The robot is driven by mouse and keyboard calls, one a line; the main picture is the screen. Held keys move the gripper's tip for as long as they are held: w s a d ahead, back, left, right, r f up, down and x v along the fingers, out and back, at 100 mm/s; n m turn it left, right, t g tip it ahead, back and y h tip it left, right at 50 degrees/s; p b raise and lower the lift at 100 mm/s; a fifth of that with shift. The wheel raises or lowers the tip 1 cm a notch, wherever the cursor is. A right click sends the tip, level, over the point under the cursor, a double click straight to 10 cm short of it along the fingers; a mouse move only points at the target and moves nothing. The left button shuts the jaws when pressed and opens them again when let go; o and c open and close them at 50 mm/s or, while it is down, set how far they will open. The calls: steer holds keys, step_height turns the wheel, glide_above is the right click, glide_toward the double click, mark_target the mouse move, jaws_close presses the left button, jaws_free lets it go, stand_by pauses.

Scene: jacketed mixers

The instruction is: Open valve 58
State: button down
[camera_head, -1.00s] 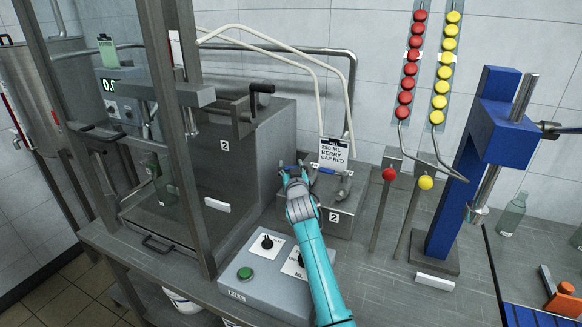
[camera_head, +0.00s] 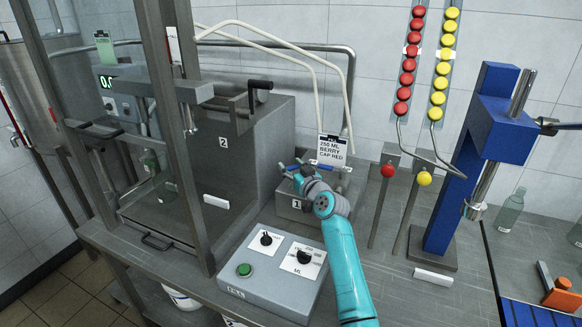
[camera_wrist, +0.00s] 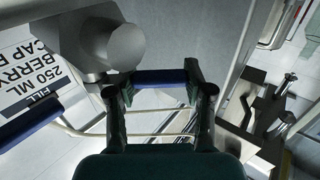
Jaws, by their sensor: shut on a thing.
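My gripper (camera_head: 289,171) is at the small valve block (camera_head: 291,211) marked 1, behind the control box. In the wrist view its two fingers (camera_wrist: 155,80) are shut on a blue handle (camera_wrist: 160,77), which lies across between the fingertips. A second blue handle (camera_wrist: 28,124) shows apart at the left of the wrist view; it also appears to the right of my gripper in the head view (camera_head: 327,166). A round grey metal body (camera_wrist: 124,46) is beside the gripped handle. No number 58 can be read; my arm hides part of the blocks.
A control box (camera_head: 262,281) with a green button and two knobs stands in front. A label card (camera_head: 332,149) stands behind the handles.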

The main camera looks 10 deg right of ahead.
steer(key=shift+s+y, duration=0.1)
steer(key=shift+y, duration=0.2)
stand_by(0.4)
steer(key=shift+c, duration=2.1)
jaws_free()
steer(key=v, duration=1.2)
steer(key=shift+d, duration=0.1)
